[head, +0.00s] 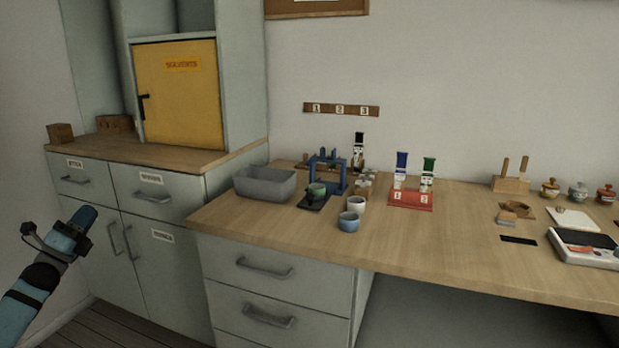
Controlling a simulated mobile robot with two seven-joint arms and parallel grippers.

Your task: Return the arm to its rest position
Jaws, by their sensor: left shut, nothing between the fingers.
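My left arm comes in from the lower left, held in the air in front of the left cabinet. My left gripper (84,217) points up and to the right, shut and empty. It is well apart from the workbench (460,257) and touches nothing. My right gripper and right arm are out of view.
A grey bin (265,184), a blue stand (328,172), a white cup (356,204) and a blue cup (348,222) stand on the bench's left part. A red rack (410,199) holds two bottles. A yellow cabinet door (180,95) is shut. The front middle of the bench is clear.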

